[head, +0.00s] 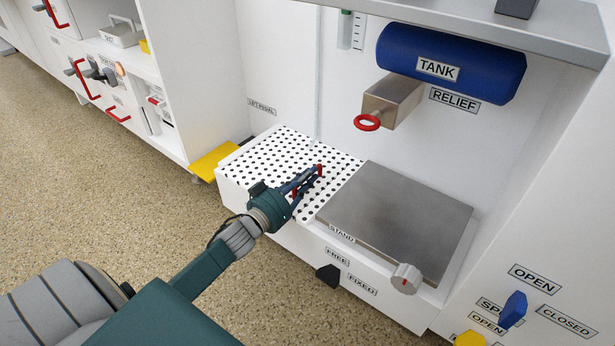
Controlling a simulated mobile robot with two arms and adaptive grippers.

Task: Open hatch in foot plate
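The white foot plate with rows of dark holes (262,153) lies low inside the cabinet bay, left of the metal stand plate. A small red handle (319,170) stands on its right part; the plate around it lies flat. My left gripper (314,177) reaches in from the lower left, with its fingers at the red handle and red showing at and between them. The fingers hide part of the handle, so I cannot tell whether they are closed on it. My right gripper is not in view.
The metal stand plate (400,220) with a grey knob (406,279) is at the right. A blue tank (450,62) and a relief block with a red ring (367,122) hang above. A yellow pedal (213,161) juts out left. The speckled floor in front is clear.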

